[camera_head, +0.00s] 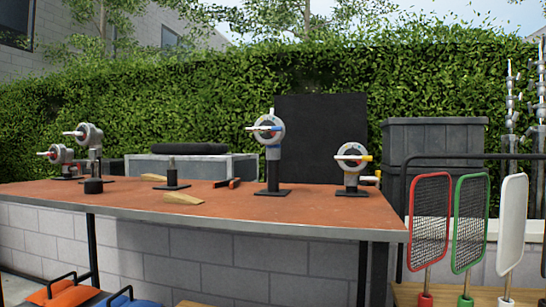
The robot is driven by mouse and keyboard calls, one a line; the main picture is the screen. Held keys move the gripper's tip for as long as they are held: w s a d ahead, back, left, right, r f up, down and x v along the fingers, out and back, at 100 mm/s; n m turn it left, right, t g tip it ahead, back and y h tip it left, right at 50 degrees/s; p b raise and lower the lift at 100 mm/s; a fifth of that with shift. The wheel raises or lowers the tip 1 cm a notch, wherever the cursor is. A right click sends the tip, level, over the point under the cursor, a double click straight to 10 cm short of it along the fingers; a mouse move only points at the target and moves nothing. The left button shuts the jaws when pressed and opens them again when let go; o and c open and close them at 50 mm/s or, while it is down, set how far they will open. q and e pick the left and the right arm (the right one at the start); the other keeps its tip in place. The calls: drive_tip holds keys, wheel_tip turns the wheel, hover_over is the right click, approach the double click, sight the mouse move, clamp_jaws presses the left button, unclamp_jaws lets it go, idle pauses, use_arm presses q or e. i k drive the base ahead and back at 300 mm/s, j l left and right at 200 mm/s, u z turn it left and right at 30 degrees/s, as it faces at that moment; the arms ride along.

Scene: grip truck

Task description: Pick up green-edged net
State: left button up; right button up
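Neither of my grippers shows in the head view.
A red-brown table (120,203) with clamp-like grip heads on stands (272,152) fills the left and middle. A dark rail (475,156) runs above the nets. A grey bin (435,137) stands behind. Orange (70,296) and blue items lie low at the left.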

sight(468, 268)
drive_tip(key=z, duration=1.25)
